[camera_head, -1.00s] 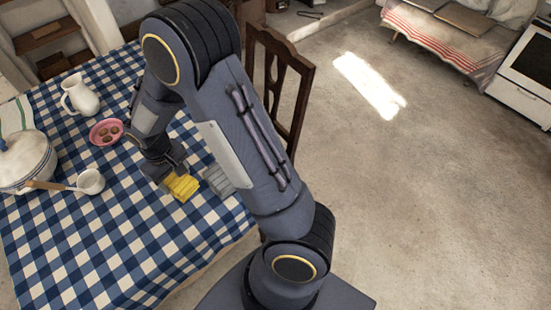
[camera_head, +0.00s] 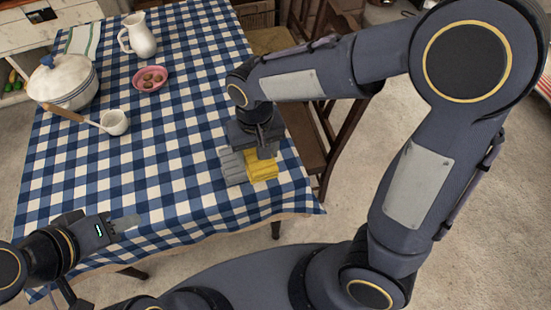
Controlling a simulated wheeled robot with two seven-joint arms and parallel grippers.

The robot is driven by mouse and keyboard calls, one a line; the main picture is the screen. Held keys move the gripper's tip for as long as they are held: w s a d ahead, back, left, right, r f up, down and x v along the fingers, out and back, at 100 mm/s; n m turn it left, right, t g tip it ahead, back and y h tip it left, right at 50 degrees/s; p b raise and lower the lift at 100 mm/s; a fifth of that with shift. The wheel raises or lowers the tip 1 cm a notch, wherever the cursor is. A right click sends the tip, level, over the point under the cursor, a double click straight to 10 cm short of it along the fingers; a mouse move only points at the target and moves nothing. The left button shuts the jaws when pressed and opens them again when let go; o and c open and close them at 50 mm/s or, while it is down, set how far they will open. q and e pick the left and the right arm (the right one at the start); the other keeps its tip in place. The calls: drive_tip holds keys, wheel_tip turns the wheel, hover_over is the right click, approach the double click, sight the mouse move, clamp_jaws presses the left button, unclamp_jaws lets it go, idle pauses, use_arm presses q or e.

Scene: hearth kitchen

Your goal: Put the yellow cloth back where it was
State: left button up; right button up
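The folded yellow cloth (camera_head: 263,167) is near the right edge of the checked table, close beside a folded grey cloth (camera_head: 232,166) on its left. My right gripper (camera_head: 264,152) comes down from above onto the yellow cloth and appears shut on it; its fingers partly cover the cloth. I cannot tell whether the cloth touches the table. My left gripper (camera_head: 126,222) is over the table's front edge at lower left, away from both cloths. It looks empty, and its finger gap is not visible.
A wooden chair (camera_head: 308,138) stands at the right edge.

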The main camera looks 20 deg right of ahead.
drive_tip(key=shift+s+a+r+b, duration=0.15)
drive_tip(key=shift+s+a, duration=0.25)
drive_tip(key=shift+s, duration=0.2)
drive_tip(key=shift+s+a+f+b, duration=0.15)
drive_tip(key=shift+s+a, duration=0.2)
drive_tip(key=shift+s, duration=0.2)
drive_tip(key=w+d+f, duration=0.1)
drive_tip(key=w, duration=0.1)
drive_tip(key=w+d+f, duration=0.1)
drive_tip(key=w, duration=0.1)
drive_tip(key=w+d+f+p, duration=0.1)
drive_tip(key=w+d, duration=0.1)
drive_tip(key=shift+w+d, duration=0.1)
drive_tip(key=shift+w, duration=0.1)
drive_tip(key=w+d+f, duration=0.1)
drive_tip(key=w+f, duration=0.1)
drive_tip(key=f, duration=0.1)
drive_tip(key=w+d+f, duration=0.1)
drive_tip(key=w+f, duration=0.1)
drive_tip(key=shift+w+d+f, duration=0.1)
drive_tip(key=shift+d+f, duration=0.05)
drive_tip(key=shift+d, duration=0.15)
drive_tip(key=shift+w+d+f, duration=0.15)
drive_tip(key=shift+w+f, duration=0.05)
drive_tip(key=shift+f, duration=0.1)
drive_tip(key=shift+w+d+f, duration=0.1)
drive_tip(key=shift+w+f, duration=0.05)
drive_tip(key=shift+f, duration=1.6)
